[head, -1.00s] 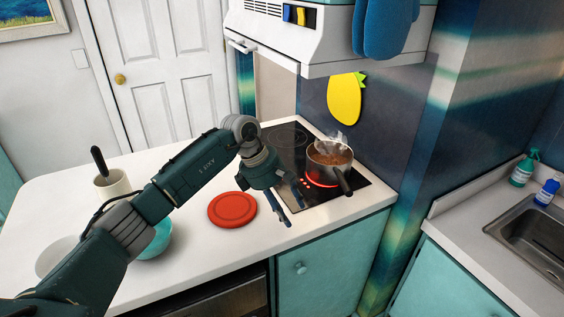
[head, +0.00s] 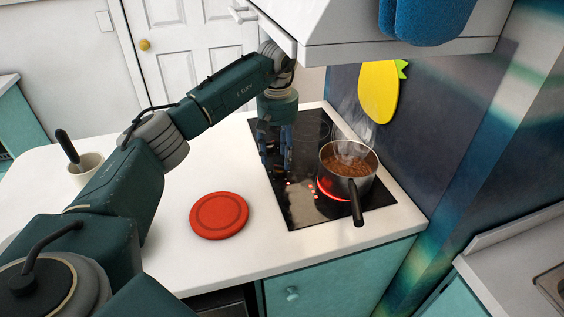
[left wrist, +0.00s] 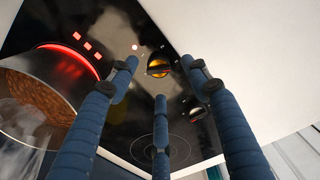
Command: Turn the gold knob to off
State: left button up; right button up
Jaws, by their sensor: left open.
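The gold knob (left wrist: 158,65) shows in the left wrist view on the black cooktop, with a dark bar across it. My left gripper (head: 277,165) points down over the left part of the cooktop (head: 310,212) in the head view. It is open and empty; in the left wrist view its blue fingers (left wrist: 160,78) spread around the line of sight to the knob. I cannot tell whether they touch it. In the head view the gold knob is not distinguishable. A second, silver knob (left wrist: 198,113) lies beside a finger. My right gripper is not in view.
A steaming pot (head: 347,165) of brown food stands on a glowing red burner, its handle toward the front. A red round trivet (head: 219,215) lies on the white counter. The hood (head: 375,45) overhangs the cooktop near my arm. A cup (head: 85,172) stands at left.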

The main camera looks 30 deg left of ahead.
aim_at(279, 166)
pick_arm(q)
jog(key=f, duration=0.3)
jog(key=shift+w+p, duration=0.2)
jog(key=shift+p, duration=0.1)
jog(key=shift+w+f, duration=0.1)
jog(key=shift+f, duration=0.65)
jog(key=c, duration=1.1)
jog(key=shift+c, duration=0.2)
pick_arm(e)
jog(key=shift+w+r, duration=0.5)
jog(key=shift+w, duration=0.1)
